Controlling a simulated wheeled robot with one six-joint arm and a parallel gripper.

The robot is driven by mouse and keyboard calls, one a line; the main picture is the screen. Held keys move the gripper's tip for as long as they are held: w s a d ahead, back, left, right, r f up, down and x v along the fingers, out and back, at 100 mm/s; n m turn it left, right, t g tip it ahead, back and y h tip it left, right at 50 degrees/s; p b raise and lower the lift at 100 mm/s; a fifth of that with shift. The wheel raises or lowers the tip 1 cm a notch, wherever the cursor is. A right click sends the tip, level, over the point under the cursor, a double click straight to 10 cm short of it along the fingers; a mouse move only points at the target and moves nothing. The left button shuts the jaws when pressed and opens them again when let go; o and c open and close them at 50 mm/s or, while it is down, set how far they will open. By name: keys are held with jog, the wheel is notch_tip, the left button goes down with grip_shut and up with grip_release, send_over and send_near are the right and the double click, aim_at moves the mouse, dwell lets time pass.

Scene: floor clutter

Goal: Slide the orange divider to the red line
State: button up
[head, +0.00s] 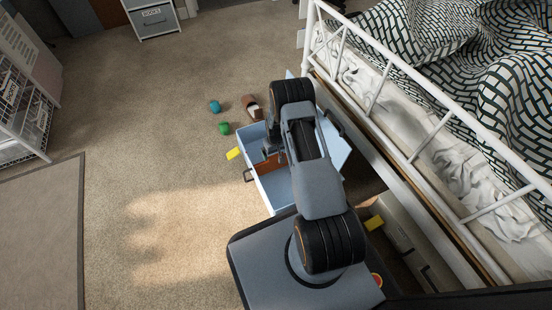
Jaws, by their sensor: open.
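The orange-brown divider (270,165) stands across the inside of a light-blue open drawer (279,191) below the bed. Only part of it shows; my arm hides the rest. My gripper (273,151) is open, small and dark in the head view, over the drawer close to the divider. I cannot tell whether its fingers touch or straddle the divider. I cannot make out the red line; part of the drawer is behind my arm.
A teal ball (215,106), a green ball (224,128) and a brown-and-white item (251,107) lie on the carpet beyond the drawer. The white bed frame (400,69) bounds the right. Carpet at left is clear.

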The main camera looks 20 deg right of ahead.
aim_at(276, 162)
jog(key=shift+f+b, duration=0.4)
jog(key=shift+f, duration=0.95)
jog(key=shift+c, duration=0.2)
